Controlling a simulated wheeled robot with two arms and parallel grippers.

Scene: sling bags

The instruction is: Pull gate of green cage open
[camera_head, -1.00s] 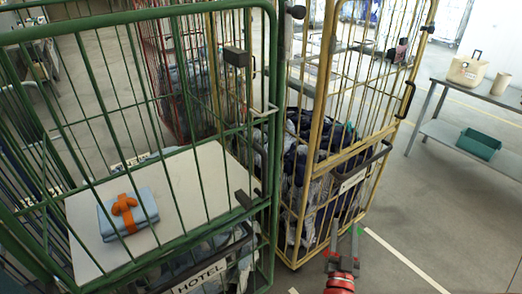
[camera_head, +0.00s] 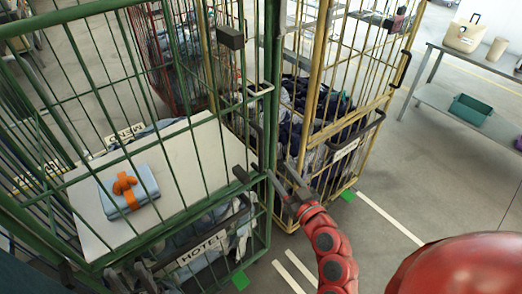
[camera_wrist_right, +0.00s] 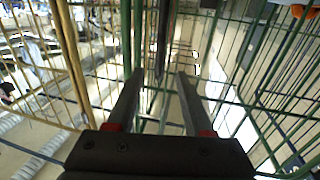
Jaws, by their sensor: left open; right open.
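The green cage (camera_head: 188,116) fills the left of the head view, with a bar gate facing me and a HOTEL sign (camera_head: 202,248) low on it. A dark latch block (camera_head: 231,37) sits high near its right post, with a smaller dark piece (camera_head: 245,175) lower down. My right gripper (camera_head: 277,172) is open at the right post. In the right wrist view its open fingers (camera_wrist_right: 160,74) point at green bars; whether they straddle the post is unclear. My left gripper (camera_head: 130,278) is open at the bottom left, by the lower gate bars, partly hidden.
A white shelf (camera_head: 180,172) inside the green cage holds a folded blue cloth (camera_head: 130,192) with an orange item. A yellow cage (camera_head: 318,75) with dark laundry stands close on the right. A table (camera_head: 470,62) stands at far right. Floor between is free.

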